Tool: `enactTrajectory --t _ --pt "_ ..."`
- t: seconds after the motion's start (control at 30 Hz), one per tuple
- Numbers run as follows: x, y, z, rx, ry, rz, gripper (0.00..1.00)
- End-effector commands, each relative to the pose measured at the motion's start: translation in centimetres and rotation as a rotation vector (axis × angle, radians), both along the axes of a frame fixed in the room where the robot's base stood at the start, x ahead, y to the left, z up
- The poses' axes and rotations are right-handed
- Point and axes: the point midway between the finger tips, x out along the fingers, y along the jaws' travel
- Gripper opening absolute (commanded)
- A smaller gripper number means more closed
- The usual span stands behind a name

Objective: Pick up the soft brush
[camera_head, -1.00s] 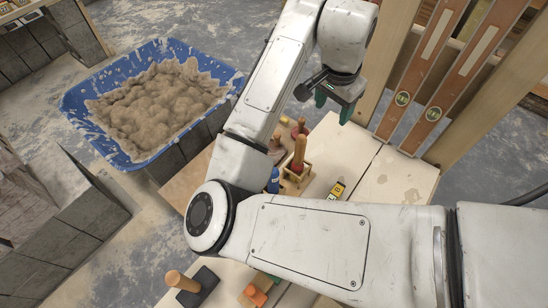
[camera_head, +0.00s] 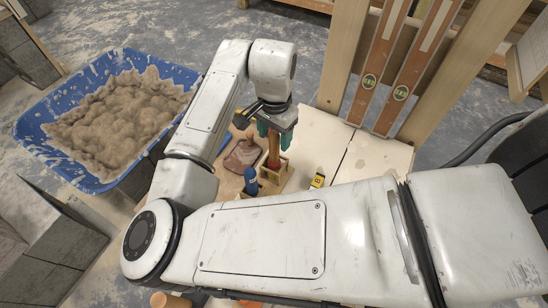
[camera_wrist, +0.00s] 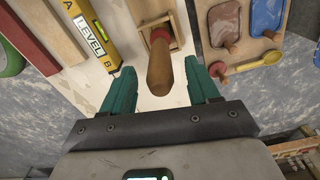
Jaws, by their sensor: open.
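A tool with a rounded wooden handle (camera_wrist: 159,68) stands in a small wooden box (camera_wrist: 150,12); a red band shows at the handle's base. Its bristle end is hidden in the box, so I cannot confirm it is the soft brush. In the head view the handle (camera_head: 273,150) shows upright below my gripper. My gripper (camera_head: 274,133) is open, pointing down. In the wrist view the green fingers of my gripper (camera_wrist: 160,82) are on either side of the handle, with a visible gap on both sides.
A yellow level (camera_wrist: 93,36) lies beside the box, on the left in the wrist view. Tools with brown and blue faces (camera_wrist: 224,25) and a yellow spoon (camera_wrist: 259,62) lie on the right. A blue mortar tub (camera_head: 35,150) is at left.

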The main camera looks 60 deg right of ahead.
Motion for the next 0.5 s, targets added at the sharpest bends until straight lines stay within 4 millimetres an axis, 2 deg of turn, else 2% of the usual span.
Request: enactTrajectory --t 0.1,0.2,0.47,0.5 --pt "0.1 0.0 -1.7 0.001 0.000 0.000 0.60" --pt "0.0 0.0 -2.4 0.001 0.000 -0.001 0.60" --pt "0.0 0.0 -2.6 0.000 -0.001 -0.001 0.60" --pt "0.1 0.0 -2.6 0.000 -0.001 -0.001 0.56"
